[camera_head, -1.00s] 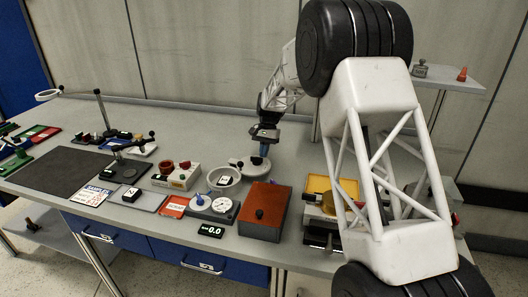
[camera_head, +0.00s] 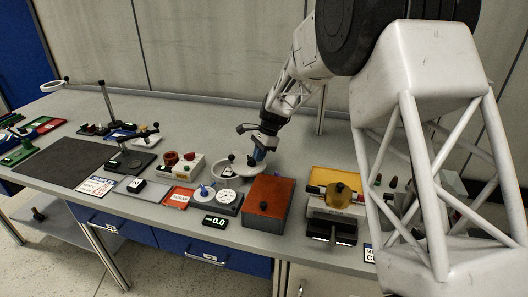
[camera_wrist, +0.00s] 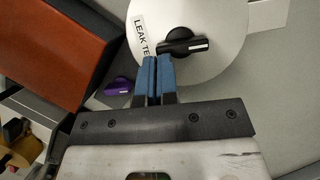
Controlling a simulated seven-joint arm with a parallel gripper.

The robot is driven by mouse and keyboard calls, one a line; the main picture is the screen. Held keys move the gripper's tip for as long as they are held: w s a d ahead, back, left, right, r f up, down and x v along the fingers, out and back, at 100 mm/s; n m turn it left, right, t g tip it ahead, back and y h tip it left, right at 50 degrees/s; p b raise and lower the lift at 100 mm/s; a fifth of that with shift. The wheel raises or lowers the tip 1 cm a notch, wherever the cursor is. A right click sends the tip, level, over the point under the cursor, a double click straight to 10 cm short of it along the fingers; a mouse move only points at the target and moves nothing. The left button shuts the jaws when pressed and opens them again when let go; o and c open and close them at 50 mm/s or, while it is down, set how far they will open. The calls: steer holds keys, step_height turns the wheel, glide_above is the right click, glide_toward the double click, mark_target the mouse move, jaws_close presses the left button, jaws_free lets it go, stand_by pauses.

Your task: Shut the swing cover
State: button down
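A pale round disc with a black lever knob (camera_wrist: 185,42) and a label reading "LEAK TE…" fills the top of the wrist view (camera_wrist: 222,62); it looks like the swing cover. In the head view, a pale round bowl (camera_head: 222,172) stands on the bench, with the disc (camera_head: 262,174) at its right, partly hidden by my gripper. Whether the disc overlaps the bowl is unclear. My gripper (camera_wrist: 158,62) has its blue fingers together, nothing visible between them. The fingertips are at the disc's edge beside the knob; contact cannot be told. My gripper (camera_head: 259,153) also shows in the head view.
An orange-topped box (camera_head: 268,196) stands close to the right of the bowl. A dial gauge (camera_head: 228,198) and a display (camera_head: 214,221) are in front. A yellow-and-black fixture (camera_head: 335,205) is further right. A purple piece (camera_wrist: 119,86) lies left of my fingers. Bench behind the bowl is clear.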

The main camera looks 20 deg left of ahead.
mark_target(237, 173)
steer(key=s+a+m+t, duration=0.1)
steer(key=s+a+m, duration=0.1)
steer(key=s+a+m+y, duration=0.1)
steer(key=s+a+m, duration=0.1)
steer(key=m, duration=0.1)
steer(key=shift+s+a+m+t, duration=0.1)
steer(key=shift+s+m+t, duration=0.2)
steer(key=shift+s+t, duration=0.1)
steer(key=shift+s+a+f+m+t, duration=0.1)
steer(key=shift+s+a+m+t, duration=0.2)
steer(key=shift+a+m, duration=0.3)
steer(key=shift+s+a+m+t, duration=0.2)
steer(key=shift+s+a+m, duration=0.1)
steer(key=shift+a+m, duration=0.3)
steer(key=shift+s+a, duration=0.2)
steer(key=shift+a, duration=0.5)
steer(key=shift+d, duration=1.1)
steer(key=shift+w+d+r, duration=0.1)
steer(key=shift+d+r, duration=0.05)
steer(key=shift+d, duration=0.4)
steer(key=shift+w+d+r, duration=0.1)
steer(key=shift+d+r, duration=0.05)
steer(key=shift+d, duration=0.35)
steer(key=v, duration=0.9)
steer(key=shift+s+d+r, duration=0.15)
steer(key=shift+s+r, duration=0.05)
